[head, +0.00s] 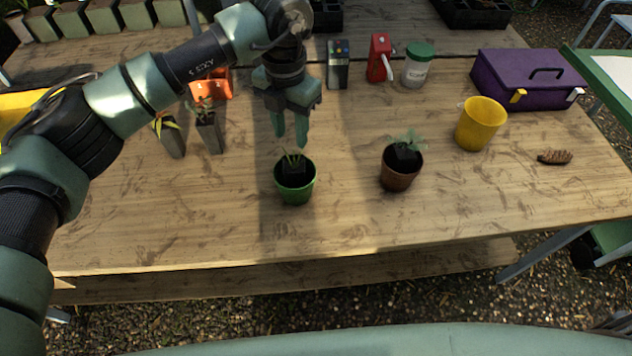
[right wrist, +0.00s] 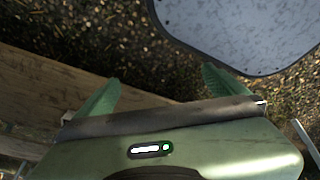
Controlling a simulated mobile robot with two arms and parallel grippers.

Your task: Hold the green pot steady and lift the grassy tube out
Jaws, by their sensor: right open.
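The green pot (head: 297,192) stands upright on the wooden table. A dark square tube (head: 294,167) with thin grassy leaves (head: 293,156) stands inside it, its lower part hidden by the pot. My left gripper (head: 290,140) points down just above and behind the pot in the picture, its fingers apart and empty. It does not appear to touch the leaves. My right gripper (right wrist: 161,76) shows only in the right wrist view. Its fingers are wide apart with nothing between them, beside a wooden edge and over gravel.
A brown pot (head: 400,178) with a leafy plant in a dark tube stands to the right. A yellow pot (head: 480,124), brush (head: 555,157) and purple toolbox (head: 530,80) are farther right. Two planted tubes (head: 209,132) lean at left. The table front is clear.

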